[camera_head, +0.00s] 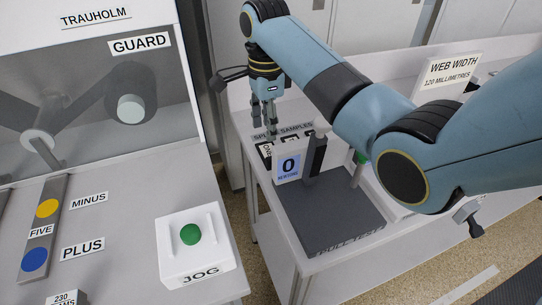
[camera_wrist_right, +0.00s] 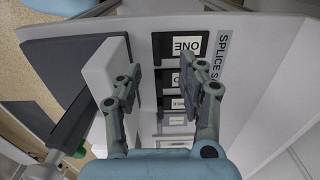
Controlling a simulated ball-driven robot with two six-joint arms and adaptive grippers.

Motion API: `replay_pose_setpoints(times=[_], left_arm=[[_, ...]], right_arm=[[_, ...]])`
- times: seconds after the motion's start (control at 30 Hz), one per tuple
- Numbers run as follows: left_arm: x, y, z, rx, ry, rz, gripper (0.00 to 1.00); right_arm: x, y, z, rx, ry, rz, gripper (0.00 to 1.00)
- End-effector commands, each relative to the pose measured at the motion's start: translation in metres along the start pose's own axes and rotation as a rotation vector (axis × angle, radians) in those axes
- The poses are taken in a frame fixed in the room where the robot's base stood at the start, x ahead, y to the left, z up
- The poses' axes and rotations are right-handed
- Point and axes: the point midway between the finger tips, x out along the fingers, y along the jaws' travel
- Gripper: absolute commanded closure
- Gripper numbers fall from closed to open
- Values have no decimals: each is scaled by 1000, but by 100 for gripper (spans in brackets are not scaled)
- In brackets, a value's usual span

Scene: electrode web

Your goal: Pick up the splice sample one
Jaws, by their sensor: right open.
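Splice sample one is a dark flat piece with a white label reading ONE (camera_wrist_right: 187,44), at the top of a row in the right wrist view. In the head view a lettered label, probably ONE (camera_head: 266,150), shows partly below the gripper. My right gripper (camera_head: 264,122) points down over the row, and its fingers are apart and empty. In the right wrist view the open fingers (camera_wrist_right: 172,82) straddle the row, with the ONE label just beyond the tips. I see no contact with the sample. My left gripper is not in view.
A white block with a blue 0 display (camera_head: 288,167) stands close beside the row, attached to a dark grey pull-test plate (camera_head: 325,222). Several other labelled samples lie below ONE in the right wrist view. A JOG box (camera_head: 195,250) with a green button sits on the left bench.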

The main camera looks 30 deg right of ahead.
Motion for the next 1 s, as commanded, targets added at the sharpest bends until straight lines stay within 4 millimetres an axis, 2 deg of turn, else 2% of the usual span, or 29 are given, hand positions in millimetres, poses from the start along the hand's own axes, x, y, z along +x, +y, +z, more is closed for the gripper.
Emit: replay_pose_setpoints(times=[0.17, 0.47, 0.7, 1.0], left_arm=[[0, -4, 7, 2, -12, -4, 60], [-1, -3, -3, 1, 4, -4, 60], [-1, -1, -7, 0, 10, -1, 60], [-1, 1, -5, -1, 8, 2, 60]], right_arm=[[30, 2, -1, -1, 1, 5, 60], [60, 4, -2, -1, 1, 4, 60], [97, 8, -5, -1, 1, 3, 60], [103, 8, -5, -2, 1, 1, 60]])
